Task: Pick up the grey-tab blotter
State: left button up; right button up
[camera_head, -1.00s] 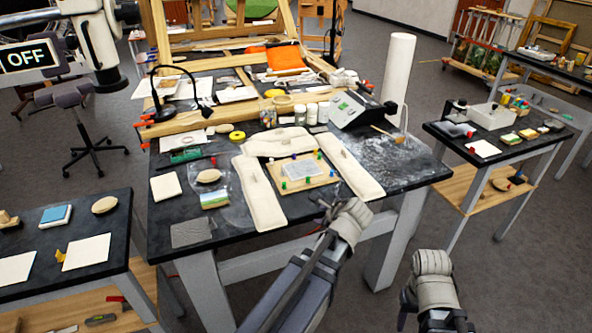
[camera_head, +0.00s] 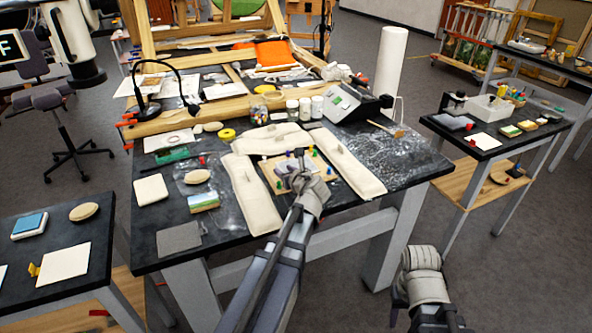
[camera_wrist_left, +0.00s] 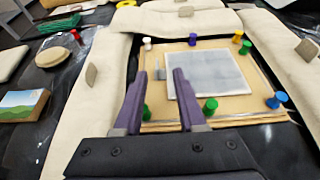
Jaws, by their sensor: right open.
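Candidates are a plain cream square (camera_head: 151,189) at the main table's left, and a cream sheet with a yellow tab (camera_head: 65,262) on the left table. A white sheet with a red tab (camera_head: 484,141) lies on the right table. My right gripper (camera_head: 398,298) hangs in front of the table, away from everything.
Long cream pads (camera_head: 251,194) with small grey-brown tags surround the wooden board (camera_wrist_left: 255,100), which carries a pale grey sheet and several coloured pins. Jars (camera_head: 305,108), a grey device (camera_head: 352,103) and a white roll (camera_head: 391,60) stand behind.

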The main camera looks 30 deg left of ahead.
pick_arm(q)
jog(key=shift+b+x, duration=1)
jog(key=shift+x, duration=1.6)
jog(key=shift+s, duration=0.2)
grip_shut()
